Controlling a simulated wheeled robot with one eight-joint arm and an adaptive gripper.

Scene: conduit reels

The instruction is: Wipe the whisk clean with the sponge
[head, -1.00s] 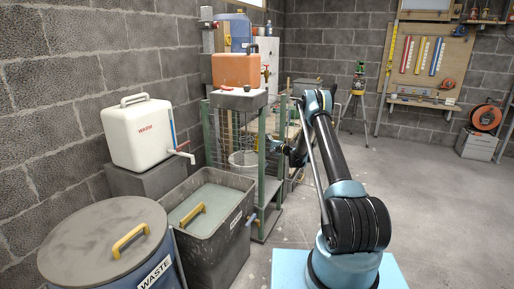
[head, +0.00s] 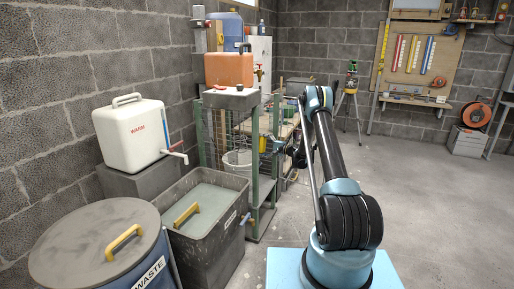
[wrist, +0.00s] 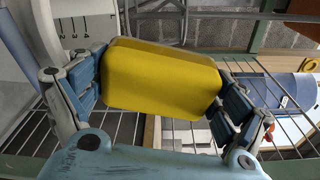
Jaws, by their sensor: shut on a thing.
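My gripper (wrist: 160,92) is shut on a yellow block, the sponge (wrist: 158,78), with blue finger pads at its left and right ends. The sponge fills the middle of the wrist view. In the head view my gripper (head: 277,144) is small, in front of the green-framed wire rack, with a bit of yellow at its left. I cannot pick out the whisk for certain. Thin grey metal bars show behind the sponge at the top of the wrist view, partly hidden by it; I cannot tell what they belong to.
A green-framed rack (head: 255,168) with wire shelves stands beyond a grey tub of water (head: 215,250). A white WARM container (head: 131,135), an orange canister (head: 229,69) and a lidded WASTE drum (head: 95,245) stand at left. The floor at right (head: 430,215) is clear.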

